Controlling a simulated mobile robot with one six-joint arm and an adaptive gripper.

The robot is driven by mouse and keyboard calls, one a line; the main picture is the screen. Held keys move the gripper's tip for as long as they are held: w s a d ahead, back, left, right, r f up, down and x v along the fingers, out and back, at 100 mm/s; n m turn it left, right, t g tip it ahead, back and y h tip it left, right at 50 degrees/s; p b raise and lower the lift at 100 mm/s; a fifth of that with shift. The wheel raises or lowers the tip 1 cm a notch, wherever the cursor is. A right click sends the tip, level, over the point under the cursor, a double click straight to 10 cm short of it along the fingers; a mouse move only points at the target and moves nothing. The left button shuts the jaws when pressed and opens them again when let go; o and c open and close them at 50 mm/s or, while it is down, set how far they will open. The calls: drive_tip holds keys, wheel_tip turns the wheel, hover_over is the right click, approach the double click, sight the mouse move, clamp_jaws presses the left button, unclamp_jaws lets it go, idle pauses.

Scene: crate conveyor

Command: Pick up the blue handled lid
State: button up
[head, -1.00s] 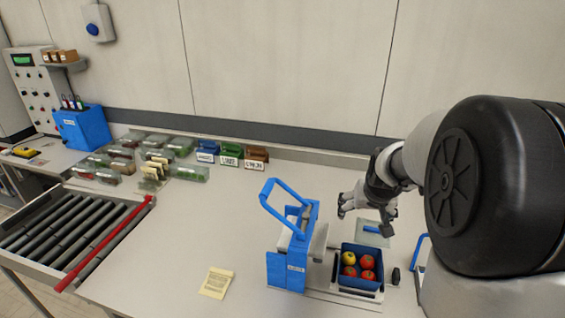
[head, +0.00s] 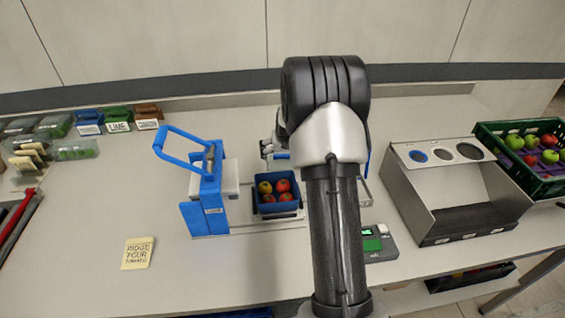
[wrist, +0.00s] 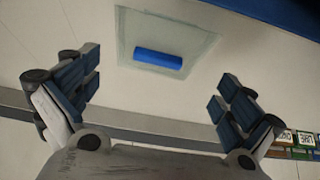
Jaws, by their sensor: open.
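The lid (wrist: 190,38) is a pale, see-through square panel with a blue bar handle (wrist: 158,59) across its middle. In the wrist view it lies ahead of my gripper (wrist: 158,77), whose two fingers are spread left and right of the handle, apart from it and empty. In the head view my gripper (head: 268,148) is partly hidden behind my own arm, just behind the blue tray of fruit. My arm hides most of the lid there.
A blue tray (head: 277,209) holds several red and yellow fruits. A blue press-like stand (head: 205,205) with a raised handle is left of it. A green-screened device (head: 378,245) and a grey chute box (head: 415,205) stand to the right.

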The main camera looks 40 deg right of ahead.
sight(283, 156)
drive_tip(key=b+x, duration=0.1)
drive_tip(key=x, duration=0.1)
drive_tip(key=b+x, duration=0.1)
drive_tip(key=x, duration=0.2)
drive_tip(key=shift+w+d, duration=0.3)
drive_tip(key=shift+w, duration=0.05)
drive_tip(key=shift+s, duration=0.1)
drive_tip(key=c, duration=0.6)
drive_tip(key=shift+a, duration=0.1)
drive_tip(key=shift+c, duration=1.1)
drive_tip(key=shift+f, duration=0.1)
drive_tip(key=shift+c, duration=0.2)
